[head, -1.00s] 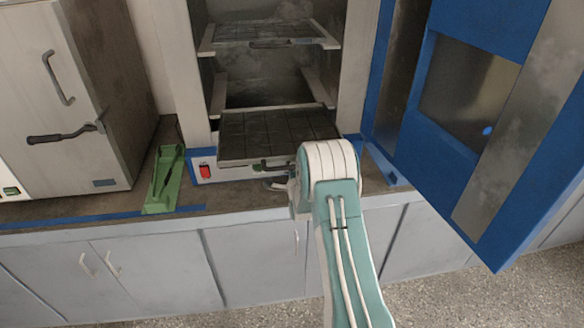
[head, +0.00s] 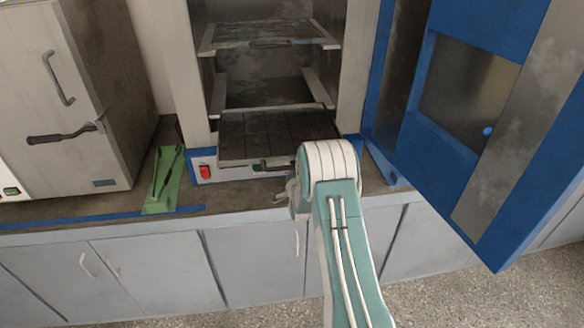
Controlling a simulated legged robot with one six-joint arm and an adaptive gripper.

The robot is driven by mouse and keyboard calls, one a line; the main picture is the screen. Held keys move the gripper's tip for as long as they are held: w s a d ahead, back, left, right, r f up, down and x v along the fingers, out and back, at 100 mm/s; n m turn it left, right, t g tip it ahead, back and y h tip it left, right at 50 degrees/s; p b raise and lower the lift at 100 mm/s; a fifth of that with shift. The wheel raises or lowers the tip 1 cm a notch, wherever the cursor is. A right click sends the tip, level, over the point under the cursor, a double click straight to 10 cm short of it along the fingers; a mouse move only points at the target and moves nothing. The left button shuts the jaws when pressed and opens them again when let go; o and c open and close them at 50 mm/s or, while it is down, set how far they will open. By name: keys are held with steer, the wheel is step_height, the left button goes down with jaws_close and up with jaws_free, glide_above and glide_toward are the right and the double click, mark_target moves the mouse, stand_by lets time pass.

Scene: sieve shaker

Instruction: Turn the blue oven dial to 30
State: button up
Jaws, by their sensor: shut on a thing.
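The blue oven (head: 347,146) stands on the counter with its blue door (head: 420,150) swung wide open to the right. Its front control panel (head: 235,171) runs along the bottom edge and carries a red switch (head: 205,172) at its left end. My gripper (head: 280,195) is partly in view at the front of this panel, left of my white and teal arm. It is shut on the oven dial, which my gripper and arm hide. The dial's mark and numbers cannot be read.
A dark shelf (head: 262,138) sits low in the oven, above the panel. A green stand (head: 164,182) is left of the oven. A grey cabinet with handles (head: 110,90) stands further left. The counter (head: 235,200) in front is narrow.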

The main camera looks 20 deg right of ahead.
steer(key=shift+a+f, duration=0.15)
steer(key=shift+f, duration=0.15)
steer(key=o, duration=1.2)
steer(key=shift+c, duration=0.2)
steer(key=shift+w, duration=0.1)
steer(key=shift+r, duration=0.15)
steer(key=v, duration=1.2)
